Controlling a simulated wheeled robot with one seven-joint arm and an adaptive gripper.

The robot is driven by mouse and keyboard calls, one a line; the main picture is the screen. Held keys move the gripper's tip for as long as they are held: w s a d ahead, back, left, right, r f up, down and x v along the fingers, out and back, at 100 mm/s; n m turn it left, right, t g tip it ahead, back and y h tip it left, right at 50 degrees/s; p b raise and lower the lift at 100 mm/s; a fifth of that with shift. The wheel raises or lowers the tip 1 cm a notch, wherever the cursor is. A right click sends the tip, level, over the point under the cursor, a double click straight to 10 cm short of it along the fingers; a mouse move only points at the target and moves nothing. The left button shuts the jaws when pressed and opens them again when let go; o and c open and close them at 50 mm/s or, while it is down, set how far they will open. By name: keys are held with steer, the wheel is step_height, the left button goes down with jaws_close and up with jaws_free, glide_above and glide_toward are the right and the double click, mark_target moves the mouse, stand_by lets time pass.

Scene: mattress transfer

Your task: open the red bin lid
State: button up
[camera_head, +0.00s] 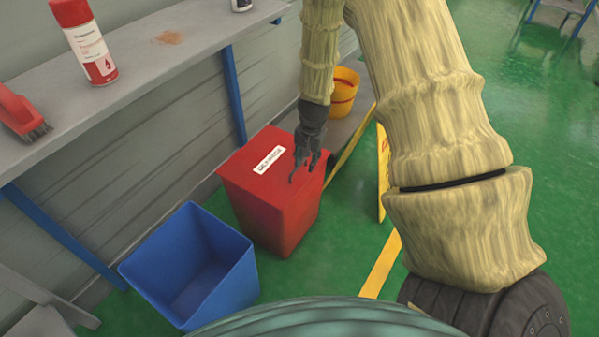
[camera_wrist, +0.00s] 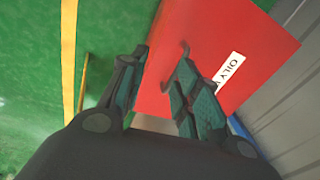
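The red bin (camera_head: 276,222) stands on the floor against the wall, and its red lid (camera_head: 250,187) is down. A white label (camera_head: 269,159) lies on the lid, and in the wrist view the label (camera_wrist: 231,70) is partly hidden by a finger. My gripper (camera_head: 301,176) points down at the lid's right part. In the wrist view my gripper (camera_wrist: 163,62) has its two fingers apart, with red lid surface (camera_wrist: 215,35) behind them. A thin reddish hooked piece shows near the fingertips. I cannot tell whether the fingers touch the lid.
An open, empty blue bin (camera_head: 195,270) stands left of the red bin. A yellow bucket (camera_head: 344,92) and a yellow floor sign (camera_head: 383,170) are behind and right. A grey shelf (camera_head: 150,60) holds a spray can (camera_head: 88,45) and a red brush (camera_head: 20,110).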

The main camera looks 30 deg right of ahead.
mark_target(299, 167)
steer(key=w+d+r+m+b, duration=0.1)
steer(key=w+d+r, duration=0.1)
steer(key=w+r, duration=0.15)
steer(key=shift+t+y, duration=0.3)
steer(key=shift+y, duration=0.1)
steer(key=f, duration=0.3)
steer(key=w+f+b, duration=0.1)
steer(key=f, duration=0.3)
steer(key=w+a+f, duration=0.1)
steer(key=f, duration=0.3)
steer(key=shift+w+f+b, duration=0.1)
steer(key=shift+w+b, duration=0.05)
steer(key=shift+b, duration=0.25)
jaws_close()
